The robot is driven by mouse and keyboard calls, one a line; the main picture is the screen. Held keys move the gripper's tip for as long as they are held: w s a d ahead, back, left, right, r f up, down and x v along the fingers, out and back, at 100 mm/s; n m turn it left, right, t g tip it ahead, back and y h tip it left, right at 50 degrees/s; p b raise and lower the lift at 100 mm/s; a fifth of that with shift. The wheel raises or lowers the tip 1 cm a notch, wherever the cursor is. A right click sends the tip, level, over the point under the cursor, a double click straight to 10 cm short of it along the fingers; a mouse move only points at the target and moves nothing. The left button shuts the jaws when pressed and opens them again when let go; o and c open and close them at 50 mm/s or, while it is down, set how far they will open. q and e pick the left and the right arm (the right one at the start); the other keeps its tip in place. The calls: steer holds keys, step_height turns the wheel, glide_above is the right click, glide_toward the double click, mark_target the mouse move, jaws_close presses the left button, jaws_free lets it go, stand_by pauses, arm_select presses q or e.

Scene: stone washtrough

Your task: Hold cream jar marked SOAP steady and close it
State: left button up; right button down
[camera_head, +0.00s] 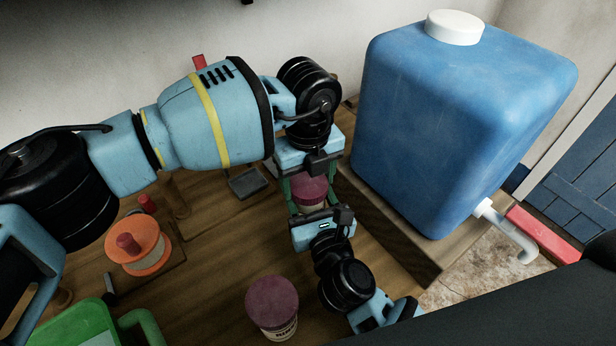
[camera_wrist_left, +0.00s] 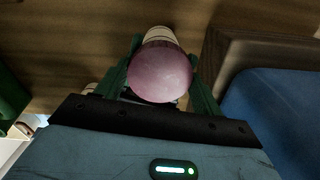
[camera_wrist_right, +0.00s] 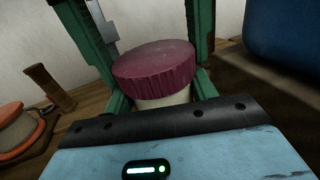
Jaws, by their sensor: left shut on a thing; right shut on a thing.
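A cream jar (camera_head: 303,207) with a purple lid (camera_head: 309,188) is between my two grippers. The lid sits on its mouth; whether it is tight I cannot tell, and any marking on this jar is hidden. My left gripper (camera_head: 300,185) comes from behind and above, with green fingers on both sides of the lid (camera_wrist_left: 160,78). My right gripper (camera_head: 309,206) comes from the front, shut on the cream body (camera_wrist_right: 165,99) below the ridged lid (camera_wrist_right: 155,66). A second cream jar (camera_head: 284,329) with a purple lid stands at the front; its lettering is unreadable.
A large blue water tank (camera_head: 450,130) with a white cap and tap stands right on a wooden board (camera_head: 385,240). An orange spool (camera_head: 138,246), a green object (camera_head: 82,325) and a small dark block (camera_head: 247,182) are left. Bare tabletop (camera_head: 220,240) lies between.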

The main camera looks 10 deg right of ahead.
arm_select(q)
steer(key=m, duration=0.6)
steer(key=shift+m, duration=0.3)
steer(key=m, duration=0.7)
steer(key=shift+m, duration=0.3)
steer(key=o, duration=1.1)
steer(key=shift+r, duration=2.25)
steer(key=shift+c, duration=0.4)
